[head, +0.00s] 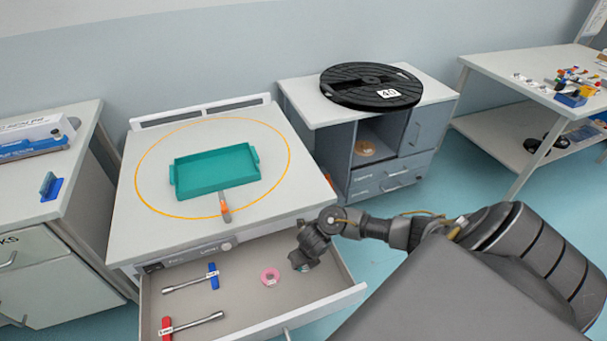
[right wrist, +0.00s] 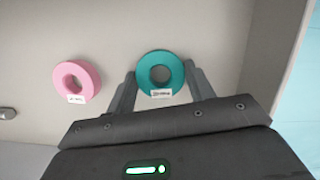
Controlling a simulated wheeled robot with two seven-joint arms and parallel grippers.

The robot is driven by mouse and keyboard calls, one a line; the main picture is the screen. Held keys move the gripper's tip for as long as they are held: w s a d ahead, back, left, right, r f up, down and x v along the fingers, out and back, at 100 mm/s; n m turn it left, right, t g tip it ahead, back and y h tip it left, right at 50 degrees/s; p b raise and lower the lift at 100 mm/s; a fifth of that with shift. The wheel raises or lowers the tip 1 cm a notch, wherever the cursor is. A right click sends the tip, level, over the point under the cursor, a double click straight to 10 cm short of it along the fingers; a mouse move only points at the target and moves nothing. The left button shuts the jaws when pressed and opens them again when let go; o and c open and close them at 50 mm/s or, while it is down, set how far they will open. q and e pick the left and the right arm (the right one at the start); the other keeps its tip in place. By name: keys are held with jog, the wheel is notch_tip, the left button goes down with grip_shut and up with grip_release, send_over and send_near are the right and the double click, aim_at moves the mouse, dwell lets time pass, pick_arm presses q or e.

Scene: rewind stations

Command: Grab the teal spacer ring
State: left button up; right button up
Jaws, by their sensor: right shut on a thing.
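The teal spacer ring (right wrist: 178,72) lies in the open drawer and carries a small white label. My right gripper (right wrist: 160,84) is shut on it, with one finger on each side of the ring. In the head view my right gripper (head: 304,262) reaches down into the right part of the drawer (head: 240,283), and it mostly hides the ring; only a bit of teal shows under the fingers. My left gripper is not in view.
A pink ring (head: 270,277) lies left of the gripper. Two wrench-like tools, with blue (head: 213,276) and red (head: 167,328) handles, lie further left. A teal tray (head: 215,172) stands on the tabletop above. The drawer's right wall is close to the gripper.

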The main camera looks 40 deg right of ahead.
jog(key=shift+r, duration=0.55)
notch_tip(320, 180, up, 3)
jog(key=shift+f+p, duration=0.15)
jog(key=shift+p, duration=0.65)
jog(key=s+a+r+p, duration=0.7)
jog(key=s+a+r, duration=0.2)
jog(key=a, duration=0.1)
jog(key=shift+a+p, duration=0.3)
jog(key=shift+a, duration=0.05)
jog(key=shift+r, duration=0.1)
